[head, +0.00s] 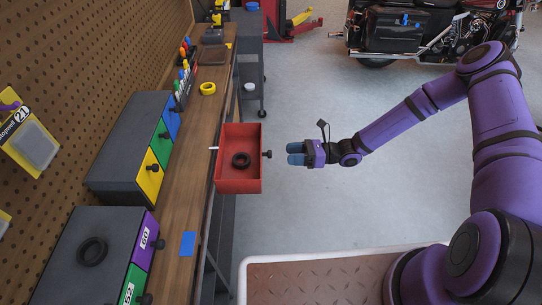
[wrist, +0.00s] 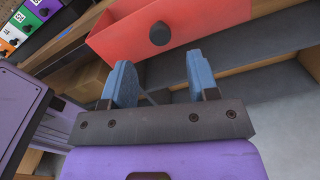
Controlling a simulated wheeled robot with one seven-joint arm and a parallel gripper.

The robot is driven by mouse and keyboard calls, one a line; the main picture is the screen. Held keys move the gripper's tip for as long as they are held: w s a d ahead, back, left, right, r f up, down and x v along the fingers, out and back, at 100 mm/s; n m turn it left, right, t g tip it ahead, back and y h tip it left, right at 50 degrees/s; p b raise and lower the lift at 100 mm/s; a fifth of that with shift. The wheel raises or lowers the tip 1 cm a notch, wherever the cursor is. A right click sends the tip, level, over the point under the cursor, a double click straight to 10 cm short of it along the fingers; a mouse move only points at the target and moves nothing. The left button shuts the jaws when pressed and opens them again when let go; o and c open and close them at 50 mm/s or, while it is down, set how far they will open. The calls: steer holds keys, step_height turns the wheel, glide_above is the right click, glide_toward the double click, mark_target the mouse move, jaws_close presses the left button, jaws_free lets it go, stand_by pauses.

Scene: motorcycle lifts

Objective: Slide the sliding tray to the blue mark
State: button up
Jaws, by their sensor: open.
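The sliding tray (head: 224,183) is an open red box at the front edge of the bench, with a black knob (head: 267,154) on its right side and a black ring (head: 241,160) inside. A small white pointer (head: 213,148) sticks out of its left side. The blue mark (head: 188,243) is a flat square on the bench top, nearer to me than the tray. My gripper (head: 294,153) is open and empty, just right of the knob, with a gap between. In the wrist view, the tray (wrist: 195,22) and knob (wrist: 160,33) lie beyond my open fingers (wrist: 160,70).
Dark drawer cabinets (head: 125,140) with coloured fronts line the bench (head: 206,100) along the pegboard (head: 75,60). A yellow tape roll (head: 208,88) lies farther back. A diamond-plate platform (head: 320,280) stands at the front.

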mark_target(270, 154)
steer(key=a, duration=0.7)
steer(key=shift+w+a, duration=0.15)
steer(key=shift+a, duration=0.15)
jaws_close()
